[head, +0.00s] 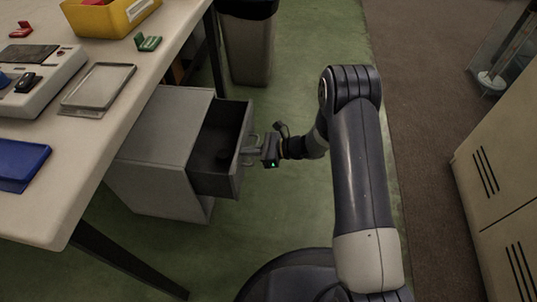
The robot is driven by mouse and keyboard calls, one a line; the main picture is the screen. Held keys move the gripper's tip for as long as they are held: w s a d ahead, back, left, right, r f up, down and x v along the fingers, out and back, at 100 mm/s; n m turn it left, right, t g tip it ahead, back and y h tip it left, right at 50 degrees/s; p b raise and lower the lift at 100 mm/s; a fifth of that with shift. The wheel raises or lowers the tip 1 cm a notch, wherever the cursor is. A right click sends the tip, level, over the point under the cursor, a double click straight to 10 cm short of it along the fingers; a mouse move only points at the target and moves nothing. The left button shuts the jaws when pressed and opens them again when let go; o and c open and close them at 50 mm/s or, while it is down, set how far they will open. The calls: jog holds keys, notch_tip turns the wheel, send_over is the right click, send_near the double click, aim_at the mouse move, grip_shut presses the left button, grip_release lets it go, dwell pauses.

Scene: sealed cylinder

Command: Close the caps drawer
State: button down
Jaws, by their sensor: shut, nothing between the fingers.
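The caps drawer (242,172) is a grey drawer pulled partly out of a grey cabinet (150,160) under the table. Its inside looks dark, with a dim rounded shape in it that I cannot make out. A handle (249,158) is on its front face. My gripper (254,151) is shut and empty, right at the drawer front by the handle. I cannot tell whether the fingers touch the handle or the front.
A white table (95,140) stands above the cabinet, with a yellow bin (105,18), a metal tray (98,88) and a blue tray (20,163). A waste bin (249,45) stands behind. Beige lockers (500,190) are at the right.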

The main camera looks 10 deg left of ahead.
jog(key=a+b, duration=0.2)
jog(key=a, duration=0.9)
jog(key=shift+w+a, duration=0.15)
jog(key=shift+w, duration=0.1)
